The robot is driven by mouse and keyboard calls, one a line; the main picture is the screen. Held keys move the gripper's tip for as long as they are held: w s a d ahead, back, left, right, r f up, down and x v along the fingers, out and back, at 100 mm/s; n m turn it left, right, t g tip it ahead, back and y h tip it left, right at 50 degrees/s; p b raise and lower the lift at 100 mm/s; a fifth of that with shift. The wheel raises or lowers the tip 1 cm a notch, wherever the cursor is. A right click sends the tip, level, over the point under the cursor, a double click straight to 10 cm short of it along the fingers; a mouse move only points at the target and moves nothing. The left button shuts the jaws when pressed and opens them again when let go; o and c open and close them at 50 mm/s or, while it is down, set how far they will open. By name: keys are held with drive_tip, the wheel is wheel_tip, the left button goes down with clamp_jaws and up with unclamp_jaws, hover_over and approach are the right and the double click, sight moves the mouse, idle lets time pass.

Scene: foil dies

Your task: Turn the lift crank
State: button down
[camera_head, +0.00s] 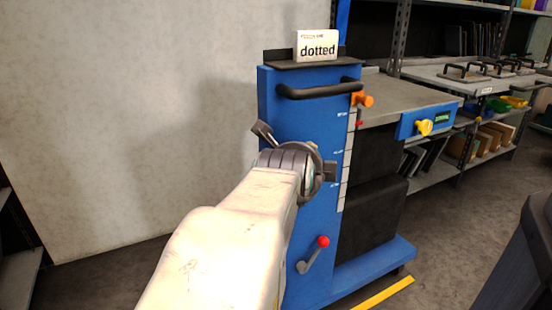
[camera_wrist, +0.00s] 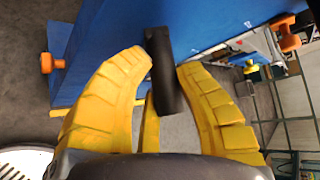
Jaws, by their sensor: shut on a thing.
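The lift is a tall blue column (camera_head: 285,100) on a blue base. In the wrist view, the yellow fingers of my gripper (camera_wrist: 163,66) are shut around a black cylindrical grip (camera_wrist: 165,85), which seems to be the crank's handle. The grip sits between the fingers, with its near end towards the palm. The blue panel (camera_wrist: 205,25) lies just beyond it. In the head view my wrist is in front of the column at mid-height. It hides the fingers and most of the crank there.
A black push bar (camera_head: 318,90) crosses the column above my wrist. A red-knobbed lever (camera_head: 322,242) is below it. The grey lift platform (camera_head: 408,97) extends to the right. Shelving (camera_head: 480,75) is behind; a pale wall is left.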

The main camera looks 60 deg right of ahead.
drive_tip(key=shift+r, duration=0.5)
drive_tip(key=c, duration=1.3)
unclamp_jaws()
drive_tip(key=shift+w, duration=0.1)
drive_tip(key=o, duration=0.6)
drive_tip(key=shift+f, duration=0.2)
drive_tip(key=shift+c, duration=0.2)
